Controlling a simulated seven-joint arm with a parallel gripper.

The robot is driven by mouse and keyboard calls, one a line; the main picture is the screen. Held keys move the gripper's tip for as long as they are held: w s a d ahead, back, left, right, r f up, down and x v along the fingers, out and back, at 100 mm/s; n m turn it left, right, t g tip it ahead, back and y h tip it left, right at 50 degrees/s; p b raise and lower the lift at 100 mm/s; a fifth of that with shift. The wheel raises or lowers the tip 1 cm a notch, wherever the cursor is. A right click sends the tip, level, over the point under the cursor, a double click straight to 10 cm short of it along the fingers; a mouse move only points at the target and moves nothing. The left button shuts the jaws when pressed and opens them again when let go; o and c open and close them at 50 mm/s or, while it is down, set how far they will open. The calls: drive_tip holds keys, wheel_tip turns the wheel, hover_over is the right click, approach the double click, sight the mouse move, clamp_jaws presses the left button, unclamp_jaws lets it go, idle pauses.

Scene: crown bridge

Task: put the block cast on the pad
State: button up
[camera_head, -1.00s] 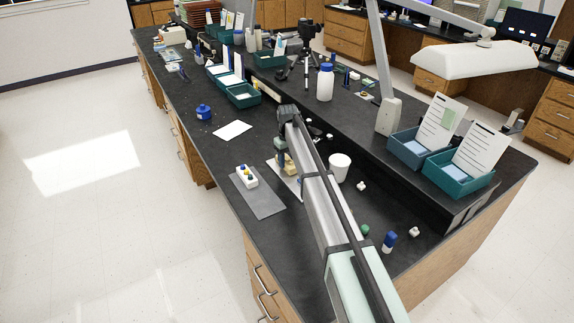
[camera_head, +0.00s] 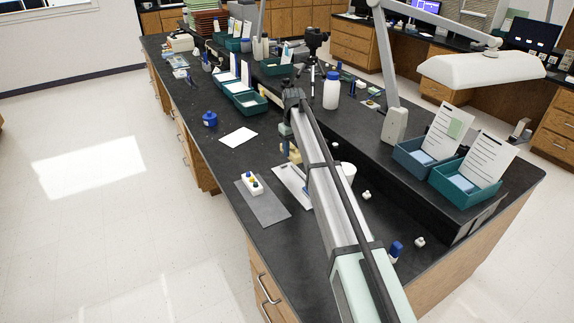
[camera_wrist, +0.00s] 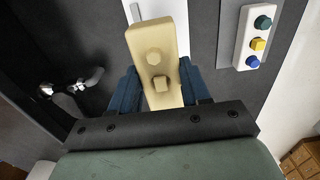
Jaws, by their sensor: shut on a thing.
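The block cast, a cream block with two raised stubs on its face, is in my gripper (camera_wrist: 158,82). In the wrist view the cast (camera_wrist: 157,38) sits between the two blue fingers, which are shut on it. In the head view the cast (camera_head: 294,156) appears above the far end of a flat white plate (camera_head: 291,183), seemingly clear of it. A flat grey mat (camera_head: 272,210) lies left of this plate. I cannot tell for sure which of these is the pad. My arm hides part of the bench here.
A white block with coloured knobs (camera_head: 252,184) stands on the grey mat. A white sheet (camera_head: 238,137) and a blue jar (camera_head: 210,118) lie farther back. A white cup (camera_head: 348,170) is partly behind my arm. A raised shelf edge runs along the right.

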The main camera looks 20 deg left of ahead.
drive_tip(key=s+a, duration=0.2)
drive_tip(key=a, duration=0.1)
hover_over(270, 211)
drive_tip(key=shift+f, duration=4.85)
drive_tip(key=shift+f, duration=0.1)
drive_tip(key=o, duration=1.2)
drive_tip(key=shift+o, duration=0.2)
